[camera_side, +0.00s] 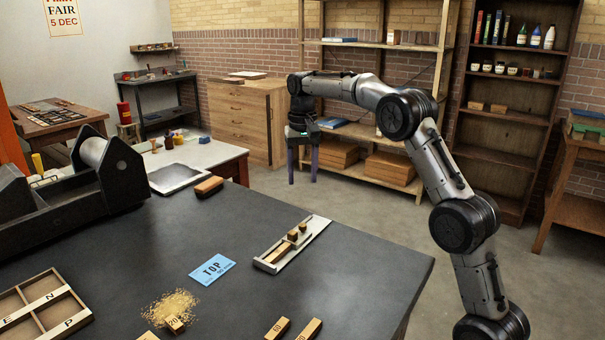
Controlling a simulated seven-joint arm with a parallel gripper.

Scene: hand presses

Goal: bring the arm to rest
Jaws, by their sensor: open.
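My gripper (302,178) points straight down at the end of my raised arm. Its two dark fingers are apart with nothing between them. In the picture it shows above the back right edge of the dark table (230,225), clear of the tabletop. I cannot tell exactly how far it is from the table edge. My arm bends up from the lower right and across to the left.
A tray with wooden blocks (292,244), a blue TOP card (212,269), a brown block (209,186), yellow grains (170,308) and several numbered blocks lie on the table. A roller press (70,185) stands left, a compartment box (42,308) front left. Shelves stand behind.

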